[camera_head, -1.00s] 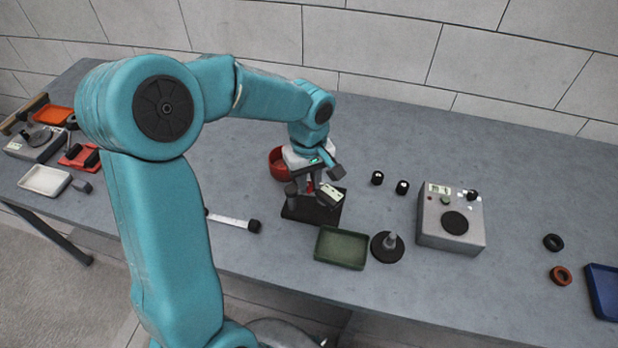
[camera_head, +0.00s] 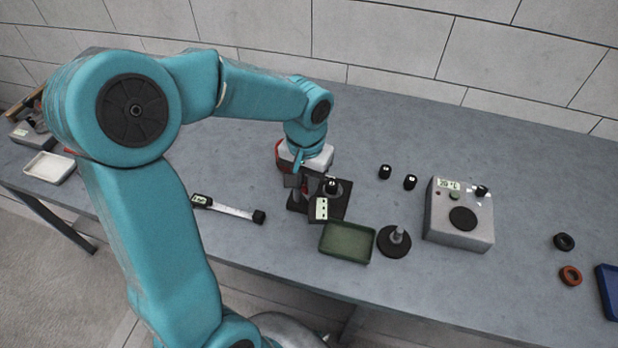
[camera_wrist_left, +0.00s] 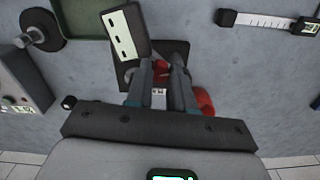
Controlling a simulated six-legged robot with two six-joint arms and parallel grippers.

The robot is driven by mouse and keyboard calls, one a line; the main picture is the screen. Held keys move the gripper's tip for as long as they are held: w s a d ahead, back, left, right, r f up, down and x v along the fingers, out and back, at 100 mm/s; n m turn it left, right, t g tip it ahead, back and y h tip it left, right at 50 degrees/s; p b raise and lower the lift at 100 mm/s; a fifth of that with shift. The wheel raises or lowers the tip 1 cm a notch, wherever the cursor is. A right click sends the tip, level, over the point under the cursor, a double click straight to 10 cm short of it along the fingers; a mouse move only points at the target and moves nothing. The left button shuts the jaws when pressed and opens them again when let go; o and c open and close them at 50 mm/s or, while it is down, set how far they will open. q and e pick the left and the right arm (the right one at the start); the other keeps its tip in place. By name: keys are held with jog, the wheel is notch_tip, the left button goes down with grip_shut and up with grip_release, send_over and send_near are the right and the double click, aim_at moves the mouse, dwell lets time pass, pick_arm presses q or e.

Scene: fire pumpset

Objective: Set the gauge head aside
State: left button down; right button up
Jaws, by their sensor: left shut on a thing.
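The gauge head is a dark block with a pale, dark-marked face (camera_head: 321,208); it also shows in the left wrist view (camera_wrist_left: 124,36), tilted, just beyond the fingertips. My left gripper (camera_head: 304,190) points down over the black stand plate (camera_head: 341,209). In the left wrist view its two fingers (camera_wrist_left: 160,72) are close together, with a red part between them. It is shut on the gauge head, though the grip point is partly hidden. A round black fitting (camera_head: 334,189) shows on the plate. My right gripper is not in view.
A green tray (camera_head: 346,242) and a black disc with a grey post (camera_head: 394,241) lie to the right. Beyond them is a grey box (camera_head: 459,214). A red bowl (camera_wrist_left: 205,101) is partly hidden behind the gripper.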

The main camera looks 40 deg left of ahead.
aim_at(304, 186)
pick_arm(q)
jog(key=shift+a+r+m, duration=0.15)
jog(key=shift+m, duration=0.35)
jog(key=c, duration=1)
grip_release()
jog(key=shift+s, duration=0.1)
notch_tip(304, 186, up, 16)
jog(key=shift+r+p, duration=0.15)
jog(key=shift+p, duration=0.6)
